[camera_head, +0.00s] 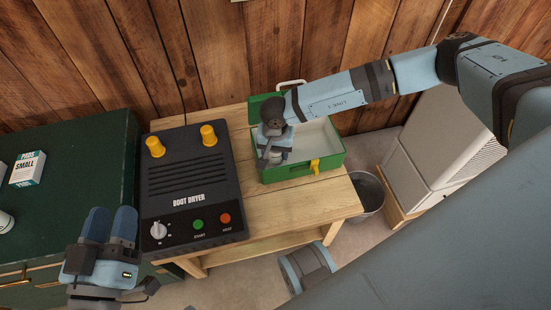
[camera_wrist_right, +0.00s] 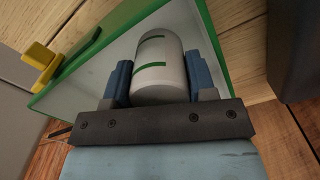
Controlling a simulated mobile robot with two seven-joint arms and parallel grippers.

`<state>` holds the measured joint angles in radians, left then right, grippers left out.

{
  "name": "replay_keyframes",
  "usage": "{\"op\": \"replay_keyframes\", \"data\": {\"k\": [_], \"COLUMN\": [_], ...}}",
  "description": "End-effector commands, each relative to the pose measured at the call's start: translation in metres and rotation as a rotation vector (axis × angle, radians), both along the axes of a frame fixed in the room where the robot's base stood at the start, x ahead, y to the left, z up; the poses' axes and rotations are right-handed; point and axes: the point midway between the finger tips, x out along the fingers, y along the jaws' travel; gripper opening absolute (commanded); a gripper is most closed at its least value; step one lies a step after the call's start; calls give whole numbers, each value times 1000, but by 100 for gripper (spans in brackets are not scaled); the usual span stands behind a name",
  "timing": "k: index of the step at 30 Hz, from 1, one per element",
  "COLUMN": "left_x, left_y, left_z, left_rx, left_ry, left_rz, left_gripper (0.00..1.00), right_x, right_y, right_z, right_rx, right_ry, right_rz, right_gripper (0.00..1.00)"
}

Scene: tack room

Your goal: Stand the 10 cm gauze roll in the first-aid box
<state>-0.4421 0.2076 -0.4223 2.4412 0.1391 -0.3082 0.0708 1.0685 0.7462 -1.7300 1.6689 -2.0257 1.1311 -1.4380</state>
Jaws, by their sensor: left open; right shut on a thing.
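The first-aid box (camera_head: 285,172) is green with a pale inside and a yellow latch. It stands open on the wooden bench, lid at the back. My right gripper (camera_head: 271,156) reaches into its left part from above. In the right wrist view, the right gripper (camera_wrist_right: 158,78) is shut on the gauze roll (camera_wrist_right: 161,62), a white cylinder with green stripes. The roll is within the box's green rim (camera_wrist_right: 215,45); whether it touches the floor cannot be told. In the head view the gripper mostly hides it. My left gripper (camera_head: 110,222) is open and empty at the lower left.
A dark boot dryer (camera_head: 190,172) with yellow knobs stands left of the box on the wooden bench (camera_head: 318,200). A green cabinet (camera_head: 75,150) at the left carries a small carton (camera_head: 27,169). A metal bucket (camera_head: 368,192) and a pale appliance (camera_head: 430,150) are at the right.

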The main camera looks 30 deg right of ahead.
Motion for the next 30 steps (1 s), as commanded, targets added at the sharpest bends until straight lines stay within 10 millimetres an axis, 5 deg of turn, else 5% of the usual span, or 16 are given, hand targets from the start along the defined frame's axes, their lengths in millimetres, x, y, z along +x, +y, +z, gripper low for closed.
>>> {"op": "replay_keyframes", "data": {"k": [6, 17, 18, 19, 30], "left_x": [1, 1, 1, 1, 1], "left_y": [-1, -1, -1, -1, -1], "left_z": [-18, -20, -20, -20, -14], "left_rx": [25, 30, 31, 31, 28], "left_ry": [43, 53, 55, 55, 47], "left_rz": [-14, -18, -18, -18, -16], "left_gripper": [43, 43, 43, 43, 43], "right_x": [-1, -1, 0, 0, 0], "right_y": [0, 0, 0, 0, 0], "right_z": [-34, -37, -38, -37, -30], "right_rx": [0, -1, -1, -1, 0], "right_ry": [1, 1, 1, 1, 0], "right_rz": [1, 1, 1, 1, 1], "right_gripper": [28, 28, 54, 60, 62]}}
